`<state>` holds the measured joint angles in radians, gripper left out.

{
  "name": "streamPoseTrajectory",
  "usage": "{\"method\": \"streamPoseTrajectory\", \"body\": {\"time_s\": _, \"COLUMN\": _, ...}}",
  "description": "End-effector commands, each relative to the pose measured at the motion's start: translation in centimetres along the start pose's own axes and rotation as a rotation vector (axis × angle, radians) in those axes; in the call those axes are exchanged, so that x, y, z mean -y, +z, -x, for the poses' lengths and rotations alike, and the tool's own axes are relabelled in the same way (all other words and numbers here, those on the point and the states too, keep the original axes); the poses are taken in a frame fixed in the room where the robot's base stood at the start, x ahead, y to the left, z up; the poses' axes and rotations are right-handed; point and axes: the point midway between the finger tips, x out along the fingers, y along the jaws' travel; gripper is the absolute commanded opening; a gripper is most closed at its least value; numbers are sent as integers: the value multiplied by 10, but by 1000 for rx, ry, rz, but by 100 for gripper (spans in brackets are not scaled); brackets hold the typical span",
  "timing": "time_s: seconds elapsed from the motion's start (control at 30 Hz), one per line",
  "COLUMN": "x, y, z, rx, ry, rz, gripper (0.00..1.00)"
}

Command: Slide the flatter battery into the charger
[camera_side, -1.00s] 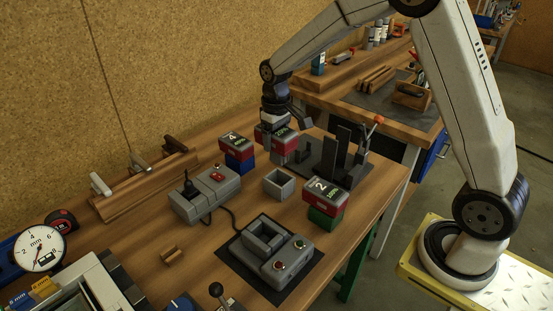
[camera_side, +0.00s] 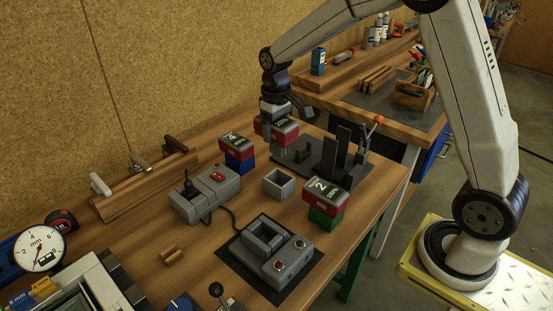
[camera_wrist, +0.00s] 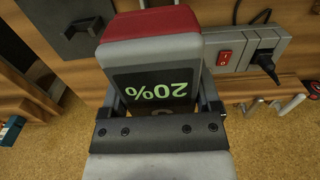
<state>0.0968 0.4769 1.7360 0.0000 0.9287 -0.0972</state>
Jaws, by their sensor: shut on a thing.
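My gripper (camera_side: 270,124) is shut on a red and grey battery (camera_side: 285,133), near the back of the bench. In the wrist view the held battery (camera_wrist: 152,50) lies between the fingers, its screen reading 20%. A second battery, marked 4 (camera_side: 236,144), stands on a blue block to the left. A third, marked 2 (camera_side: 325,190), stands on a green block at the right edge. Their charge readings are too small to read. The charger (camera_side: 287,263), grey with an empty rectangular bay and lit buttons, sits on a black mat at the front.
A power strip (camera_side: 216,190) with a red switch and a plugged cable lies left of centre. A small open grey box (camera_side: 279,182) stands mid-bench. A dark fixture with upright plates (camera_side: 340,148) stands close right of my gripper. Wooden rails with clamps (camera_side: 150,183) line the back left.

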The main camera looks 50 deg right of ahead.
Motion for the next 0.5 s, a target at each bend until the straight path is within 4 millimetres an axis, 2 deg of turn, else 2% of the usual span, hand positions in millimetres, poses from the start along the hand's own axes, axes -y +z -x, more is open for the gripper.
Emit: {"method": "streamPoseTrajectory", "body": {"time_s": 0.5, "x": 0, "y": -1, "z": 16, "rx": -3, "ry": 0, "rz": 0, "gripper": 0}}
